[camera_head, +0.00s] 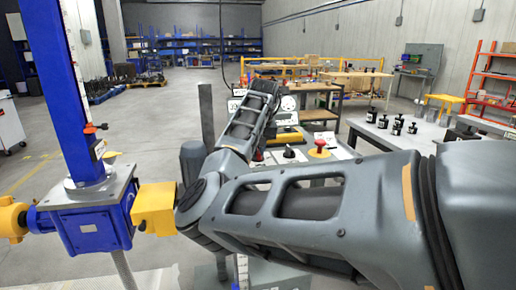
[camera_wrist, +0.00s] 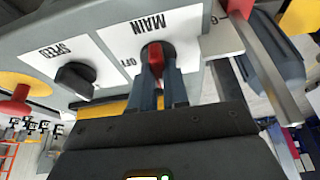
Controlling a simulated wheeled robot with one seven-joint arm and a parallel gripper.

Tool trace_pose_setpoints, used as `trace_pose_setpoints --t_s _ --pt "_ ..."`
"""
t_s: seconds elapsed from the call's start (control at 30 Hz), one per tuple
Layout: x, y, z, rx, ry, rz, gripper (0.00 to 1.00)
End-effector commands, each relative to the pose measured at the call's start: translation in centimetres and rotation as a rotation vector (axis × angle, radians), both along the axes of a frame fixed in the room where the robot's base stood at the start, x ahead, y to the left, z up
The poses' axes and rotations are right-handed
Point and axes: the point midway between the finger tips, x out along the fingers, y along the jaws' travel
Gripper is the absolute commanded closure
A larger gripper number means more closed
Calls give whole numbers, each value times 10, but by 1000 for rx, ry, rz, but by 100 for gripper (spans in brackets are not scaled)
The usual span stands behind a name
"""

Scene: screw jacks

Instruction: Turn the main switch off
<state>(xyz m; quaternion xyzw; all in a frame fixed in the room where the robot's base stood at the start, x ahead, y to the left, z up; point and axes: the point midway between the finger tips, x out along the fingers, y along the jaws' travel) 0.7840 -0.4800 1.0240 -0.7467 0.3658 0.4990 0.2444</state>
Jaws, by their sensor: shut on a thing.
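The main switch (camera_wrist: 154,58) is a red rotary knob on a light grey control panel, under the word MAIN, which appears upside down in the wrist view. An OFF mark stands beside the knob. My gripper (camera_wrist: 158,76) has its two dark fingers on either side of the red handle and is shut on it. The handle runs roughly up and down in that picture; which setting it points to is hard to tell. In the head view, a bit of red (camera_head: 258,155) shows at the panel beside my arm, and my fingers are hidden.
A black SPEED knob (camera_wrist: 75,80) and a red mushroom button on a yellow base (camera_head: 320,148) share the panel. A blue column with a screw jack gearbox (camera_head: 95,225) stands at left. A table with several small black jacks (camera_head: 397,125) is at right.

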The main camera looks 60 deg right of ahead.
Motion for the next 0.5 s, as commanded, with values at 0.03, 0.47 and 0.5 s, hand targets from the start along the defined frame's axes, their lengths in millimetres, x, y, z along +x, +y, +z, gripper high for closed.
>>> trace_pose_setpoints --t_s 0.03,0.47,0.5 --pt "0 0 1 0 3 -19 100" --pt "2 1 2 -1 4 -362 100" --pt "2 2 2 0 5 -400 100"
